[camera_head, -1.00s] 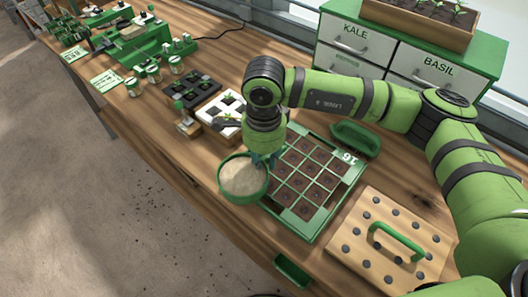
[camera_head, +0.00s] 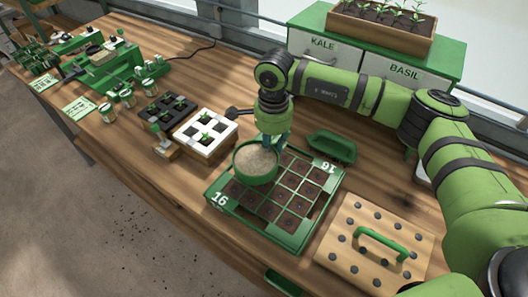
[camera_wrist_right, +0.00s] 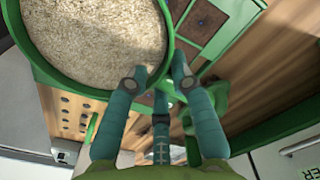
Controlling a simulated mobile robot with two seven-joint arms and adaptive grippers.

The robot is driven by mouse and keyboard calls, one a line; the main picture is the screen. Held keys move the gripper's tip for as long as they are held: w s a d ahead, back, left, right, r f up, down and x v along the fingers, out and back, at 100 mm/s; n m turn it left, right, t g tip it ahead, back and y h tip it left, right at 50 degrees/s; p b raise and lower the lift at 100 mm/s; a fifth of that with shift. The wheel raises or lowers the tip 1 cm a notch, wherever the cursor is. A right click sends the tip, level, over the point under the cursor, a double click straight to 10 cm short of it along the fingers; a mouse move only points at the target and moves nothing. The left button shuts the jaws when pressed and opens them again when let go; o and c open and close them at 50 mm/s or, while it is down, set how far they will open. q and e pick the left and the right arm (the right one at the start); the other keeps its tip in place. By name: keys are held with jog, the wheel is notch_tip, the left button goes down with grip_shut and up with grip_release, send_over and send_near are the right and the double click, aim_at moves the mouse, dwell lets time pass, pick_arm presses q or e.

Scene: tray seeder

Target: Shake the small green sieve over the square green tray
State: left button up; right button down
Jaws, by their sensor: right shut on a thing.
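My right gripper (camera_head: 274,141) is shut on the small green sieve (camera_head: 240,172). The sieve is round and holds pale grainy material (camera_head: 256,160). It is level and sits over the far left part of the square green tray (camera_head: 222,203), hiding some of its cells. The tray is marked 16, and its other cells hold dark soil. In the right wrist view the sieve (camera_wrist_right: 166,62) fills the upper left, beside the teal fingers of the gripper (camera_wrist_right: 160,82). My left gripper is not in view.
A wooden board with dark pegs and a green handle (camera_head: 382,246) lies right of the tray. An empty green scoop-like dish (camera_head: 331,147) lies behind it. A white seedling tray (camera_head: 190,130) and a black one (camera_head: 160,106) stand to the left. Drawers (camera_head: 327,47) stand at the back.

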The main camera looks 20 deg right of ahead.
jog(key=w+d+b, duration=0.4)
jog(key=w+d, duration=0.6)
jog(key=d, duration=0.2)
jog(key=s+d+p, duration=0.1)
jog(key=s+d, duration=0.1)
jog(key=s+d+p, duration=0.2)
jog(key=s, duration=0.1)
jog(key=s+d+p, duration=0.2)
jog(key=s, duration=0.1)
jog(key=shift+s+d+r, duration=0.1)
jog(key=shift+d, duration=0.25)
jog(key=s+a+p, duration=0.1)
jog(key=s+a, duration=0.1)
jog(key=a, duration=0.1)
jog(key=s+a+p, duration=0.1)
jog(key=s+a, duration=0.2)
jog(key=s+a+p, duration=0.1)
jog(key=s+a, duration=0.1)
jog(key=a, duration=0.1)
jog(key=shift+s, duration=0.35)
jog(key=s+a, duration=0.3)
jog(key=a, duration=0.1)
jog(key=s+a, duration=0.3)
jog(key=s+a+b, duration=0.1)
jog(key=s+a, duration=0.2)
jog(key=a, duration=0.1)
jog(key=shift+s+a, duration=0.3)
jog(key=shift+s, duration=0.1)
jog(key=shift+r+p, duration=0.7)
jog(key=shift+r, duration=1.2)
